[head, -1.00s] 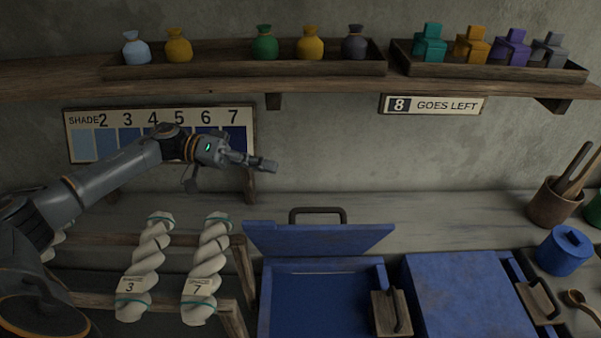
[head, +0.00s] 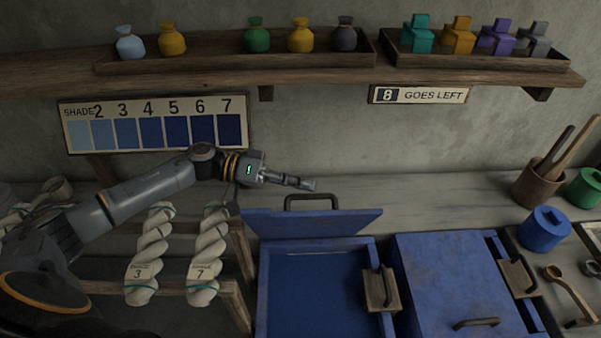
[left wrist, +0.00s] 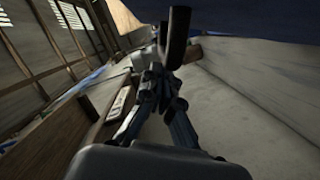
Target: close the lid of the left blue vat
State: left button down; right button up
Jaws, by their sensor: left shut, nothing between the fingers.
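The left blue vat (head: 262,300) stands open at the lower middle of the head view, with dark blue inside. Its blue lid (head: 318,222) is raised at the back edge, tilted up, with a dark handle (head: 312,197) at its top. My left gripper (head: 312,184) is shut and empty, just behind and above the lid, close to the handle; I cannot tell whether they touch. In the left wrist view the shut fingers (left wrist: 158,85) point toward the dark handle (left wrist: 176,38), with the blue lid (left wrist: 260,20) above. My right gripper is not in view.
A second blue vat (head: 455,275) with its lid down stands to the right. Twisted skeins (head: 152,255) hang on a wooden rack (head: 235,290) at left. A blue jar (head: 544,230) and a pot of tools (head: 536,186) stand at right. The wall shelf (head: 300,78) is above.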

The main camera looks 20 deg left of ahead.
aim_at(303, 199)
pick_arm(q)
jog(key=s+p, duration=0.1)
jog(key=s+d+p, duration=0.1)
jog(key=s+p, duration=0.1)
jog(key=shift+s+d+f, duration=0.1)
jog(key=shift+d+f, duration=0.2)
jog(key=shift+f, duration=0.05)
jog(key=shift+s+f, duration=0.1)
jog(key=shift+s, duration=0.05)
jog(key=shift+f, duration=0.1)
